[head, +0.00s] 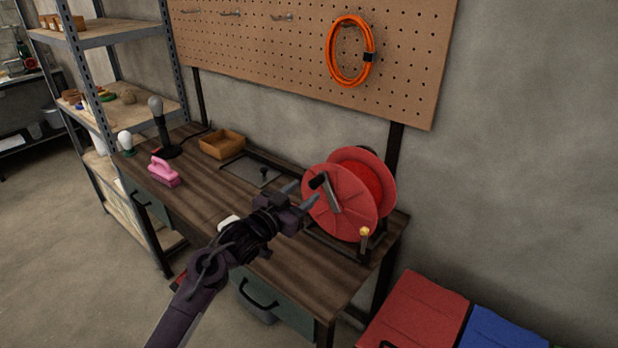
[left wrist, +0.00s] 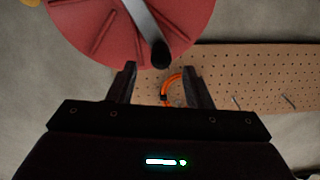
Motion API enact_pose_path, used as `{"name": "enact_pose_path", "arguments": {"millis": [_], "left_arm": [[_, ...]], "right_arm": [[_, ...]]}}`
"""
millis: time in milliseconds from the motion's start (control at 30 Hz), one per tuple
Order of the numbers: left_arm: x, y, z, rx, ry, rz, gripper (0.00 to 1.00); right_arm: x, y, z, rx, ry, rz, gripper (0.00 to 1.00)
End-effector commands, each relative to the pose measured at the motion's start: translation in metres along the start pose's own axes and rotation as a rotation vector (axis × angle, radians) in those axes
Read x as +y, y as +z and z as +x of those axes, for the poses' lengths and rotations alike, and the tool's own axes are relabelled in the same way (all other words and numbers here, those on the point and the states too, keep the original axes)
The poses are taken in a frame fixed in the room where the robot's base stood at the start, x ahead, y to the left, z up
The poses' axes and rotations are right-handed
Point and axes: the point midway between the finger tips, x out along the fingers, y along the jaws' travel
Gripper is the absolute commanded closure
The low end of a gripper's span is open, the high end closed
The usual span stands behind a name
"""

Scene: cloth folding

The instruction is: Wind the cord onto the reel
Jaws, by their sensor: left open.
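The red reel (head: 382,172) stands on the right end of the workbench, on a dark frame. Its grey crank arm (head: 331,197) ends in a black knob (head: 318,181) on the side facing my left gripper. My left gripper (head: 302,194) is open and empty, with its fingertips close to the knob. In the left wrist view the knob (left wrist: 160,53) shows just beyond and between the fingertips (left wrist: 160,78), not held. Red winding shows between the reel's flanges; a loose cord end cannot be made out. My right gripper is out of view.
An orange coiled cable (head: 331,50) hangs on the pegboard (head: 410,60). Red (head: 418,312) and blue (head: 500,332) boxes are at the lower right.

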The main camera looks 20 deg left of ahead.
Motion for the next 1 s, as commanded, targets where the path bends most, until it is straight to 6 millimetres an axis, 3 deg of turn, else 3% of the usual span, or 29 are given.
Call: {"name": "enact_pose_path", "arguments": {"millis": [200, 400, 767, 1000], "left_arm": [[-0.002, -0.004, 0.037, 0.0, -0.002, -0.005, 0.54], [-0.002, -0.002, 0.059, -0.002, -0.003, -0.004, 0.54], [-0.001, 0.0, 0.066, -0.002, -0.002, -0.003, 0.54], [-0.002, 0.0, 0.066, -0.002, -0.003, -0.004, 0.82]], "right_arm": [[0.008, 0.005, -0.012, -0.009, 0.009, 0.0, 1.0], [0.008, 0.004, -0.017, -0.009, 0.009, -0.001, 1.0], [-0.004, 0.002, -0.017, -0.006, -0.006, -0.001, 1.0], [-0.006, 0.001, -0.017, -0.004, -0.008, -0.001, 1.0]]}}
